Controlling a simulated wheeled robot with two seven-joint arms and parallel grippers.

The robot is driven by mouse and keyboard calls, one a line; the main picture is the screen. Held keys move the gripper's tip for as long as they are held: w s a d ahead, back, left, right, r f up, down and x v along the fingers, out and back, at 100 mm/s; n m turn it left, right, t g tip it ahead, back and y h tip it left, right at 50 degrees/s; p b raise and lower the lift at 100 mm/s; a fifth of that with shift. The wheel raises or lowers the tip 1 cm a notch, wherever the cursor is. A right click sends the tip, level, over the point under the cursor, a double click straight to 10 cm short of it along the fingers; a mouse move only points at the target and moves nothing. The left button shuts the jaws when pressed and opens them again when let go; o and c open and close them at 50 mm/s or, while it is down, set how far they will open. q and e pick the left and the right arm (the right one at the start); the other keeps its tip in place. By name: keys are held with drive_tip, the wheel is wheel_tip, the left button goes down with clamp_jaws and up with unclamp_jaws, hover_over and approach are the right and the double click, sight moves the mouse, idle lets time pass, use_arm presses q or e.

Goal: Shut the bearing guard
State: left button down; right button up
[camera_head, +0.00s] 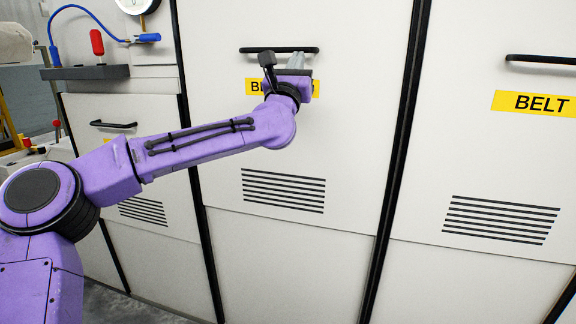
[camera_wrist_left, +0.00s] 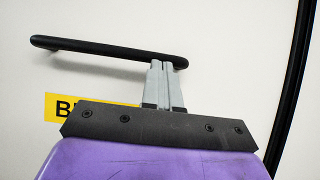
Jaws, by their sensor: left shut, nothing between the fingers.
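A pale panel (camera_head: 340,150) with a black bar handle (camera_head: 280,49) stands in front of me in the head view. Its yellow label (camera_head: 254,86) shows only a "B"; my arm hides the rest, so I cannot read whether this is the bearing guard. My left gripper (camera_head: 296,60) is shut and empty, in front of the panel by the right part of the handle. In the left wrist view, the closed fingertips (camera_wrist_left: 160,66) overlap the handle (camera_wrist_left: 105,50) near its right end. I cannot tell whether they touch. My right gripper is not in view.
A panel labelled "BELT" (camera_head: 535,103) with its own handle (camera_head: 541,60) is at the right. Another handled panel (camera_head: 90,155) is at the left, below a dark shelf (camera_head: 85,73) with a red-handled tool (camera_head: 97,42). Dark vertical gaps separate the panels.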

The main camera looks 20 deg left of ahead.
use_arm(q)
drive_tip(key=w+f+b+v, duration=0.25)
drive_tip(key=b+v, duration=0.45)
drive_tip(key=v, duration=0.6)
drive_tip(key=d+f+m+g+h, duration=0.3)
drive_tip(key=f+m, duration=0.7)
drive_tip(key=f, duration=1)
drive_tip(key=d+f+m+g+h, duration=0.2)
drive_tip(key=d+f+m+g, duration=0.6)
drive_tip(key=f, duration=1.1)
drive_tip(key=s+a+f+m+g+y, duration=0.1)
drive_tip(key=s+a+f+m+g, duration=0.2)
drive_tip(key=s+f, duration=0.5)
drive_tip(key=s+a+f+m+y, duration=0.15)
drive_tip(key=s+f+m, duration=0.3)
drive_tip(key=f, duration=0.75)
drive_tip(key=s+a+f+m+g+y, duration=0.15)
drive_tip(key=s+a+f, duration=0.3)
drive_tip(key=s, duration=0.45)
drive_tip(key=s+a+f+m+g, duration=0.25)
drive_tip(key=s+f, duration=0.25)
drive_tip(key=s, duration=0.3)
drive_tip(key=s+a+f+m+g+y, duration=0.1)
drive_tip(key=s+a+f+m+g, duration=0.2)
drive_tip(key=s, duration=0.6)
wheel_tip(320, 180, up, 15)
drive_tip(key=n+p, duration=0.1)
drive_tip(key=p, duration=1.5)
drive_tip(key=shift+w+a, duration=0.35)
